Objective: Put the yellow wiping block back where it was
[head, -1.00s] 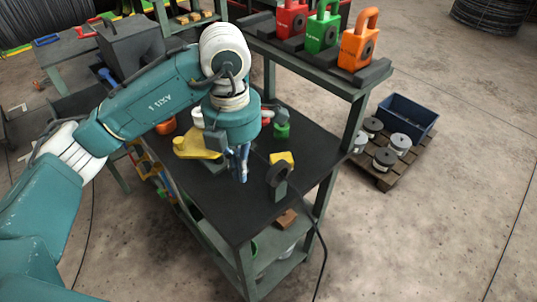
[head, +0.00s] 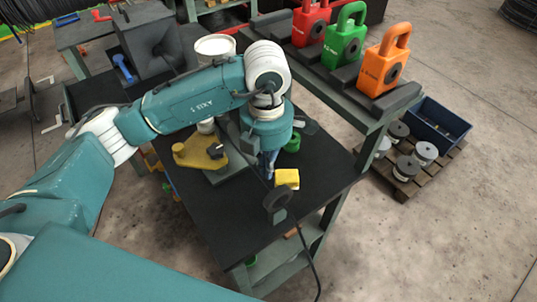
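The yellow wiping block (head: 287,178) is on the dark bench top (head: 222,228), just behind and right of a black ring on a stand (head: 278,197). My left gripper (head: 268,168) points down beside the block, at its left in the head view. Its fingers are small and partly hidden by the wrist, so I cannot tell how far apart they are or whether they touch the block. My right gripper is out of view.
A yellow plate-like part (head: 200,152) lies left of my gripper, and a green object (head: 293,143) stands behind it. Red, green and orange (head: 385,62) padlock-shaped blocks stand on the raised shelf. A black cable hangs off the front edge. The bench's front is clear.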

